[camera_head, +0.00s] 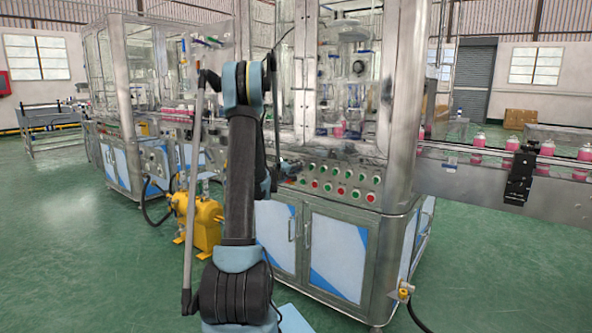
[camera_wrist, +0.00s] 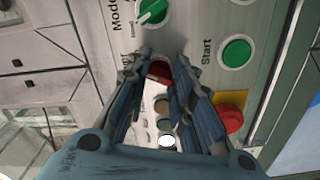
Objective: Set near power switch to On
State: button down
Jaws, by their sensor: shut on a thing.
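My gripper (camera_wrist: 162,72) is at the machine's control panel, its two fingers closed around a dark red knob (camera_wrist: 159,71). Only part of this knob shows between the fingers; its label and pointer position are hidden, so I cannot tell whether it is at On. In the head view my gripper (camera_head: 287,168) is at the left end of the control panel (camera_head: 325,189), small and partly hidden by my arm.
A green Mode knob (camera_wrist: 152,12), a green Start button (camera_wrist: 237,53) and a red mushroom button (camera_wrist: 230,118) on a yellow base surround my fingers. A conveyor (camera_head: 460,172) with pink bottles is at right. A yellow machine (camera_head: 200,222) stands left of my arm.

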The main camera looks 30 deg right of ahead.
jog(key=shift+w+a+m, duration=0.1)
jog(key=shift+m, duration=1)
jog(key=c, duration=1.4)
grip_release()
jog(key=shift+w, duration=0.1)
jog(key=shift+c, duration=0.2)
